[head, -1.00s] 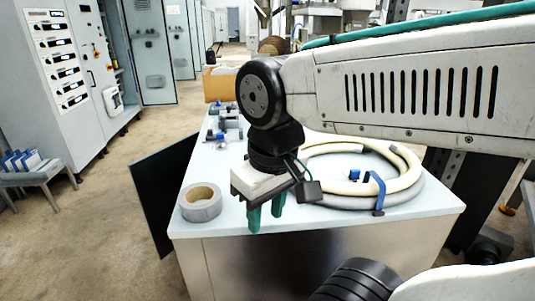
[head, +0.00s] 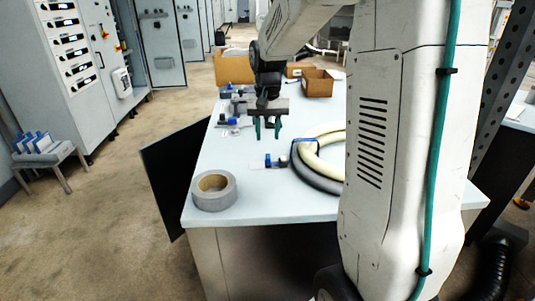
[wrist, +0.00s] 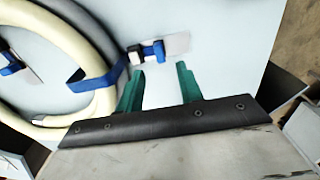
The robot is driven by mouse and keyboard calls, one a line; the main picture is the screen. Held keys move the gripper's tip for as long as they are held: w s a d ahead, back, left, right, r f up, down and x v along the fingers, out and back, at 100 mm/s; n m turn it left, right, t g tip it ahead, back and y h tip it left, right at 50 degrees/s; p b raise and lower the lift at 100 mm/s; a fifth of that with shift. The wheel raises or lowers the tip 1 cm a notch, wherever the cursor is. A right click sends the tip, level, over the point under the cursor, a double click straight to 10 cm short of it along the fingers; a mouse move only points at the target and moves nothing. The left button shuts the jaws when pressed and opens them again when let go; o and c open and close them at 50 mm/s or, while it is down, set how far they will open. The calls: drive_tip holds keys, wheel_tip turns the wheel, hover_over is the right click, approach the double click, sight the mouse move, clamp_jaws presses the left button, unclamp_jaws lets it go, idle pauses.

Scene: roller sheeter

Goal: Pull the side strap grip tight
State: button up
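A coil of cream and grey hose (head: 322,180) lies on the pale table (head: 270,205). A blue strap (head: 305,146) wraps its left side, and also shows in the wrist view (wrist: 98,80). Beside it is a small strap grip (head: 276,160) in blue, with dark and white parts and a flat plate; it also shows in the wrist view (wrist: 147,52). My gripper (head: 267,130) is above the table, behind the grip in the head view. Its green fingers (wrist: 160,72) are apart and empty, with the grip just beyond their tips in the wrist view. My arm hides the coil's right side.
A grey tape roll (head: 213,190) sits at the table's front left. Small blue-and-grey fittings (head: 232,105) lie left of my gripper. Cardboard boxes (head: 318,83) stand farther back. Another blue strap piece (wrist: 12,64) shows inside the coil in the wrist view.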

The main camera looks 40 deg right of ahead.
sight(268, 156)
drive_tip(key=shift+w+d+f, duration=0.15)
drive_tip(key=shift+d+f, duration=0.05)
drive_tip(key=shift+f, duration=0.2)
wheel_tip(268, 156, down, 7)
drive_tip(key=shift+f, duration=0.1)
clamp_jaws()
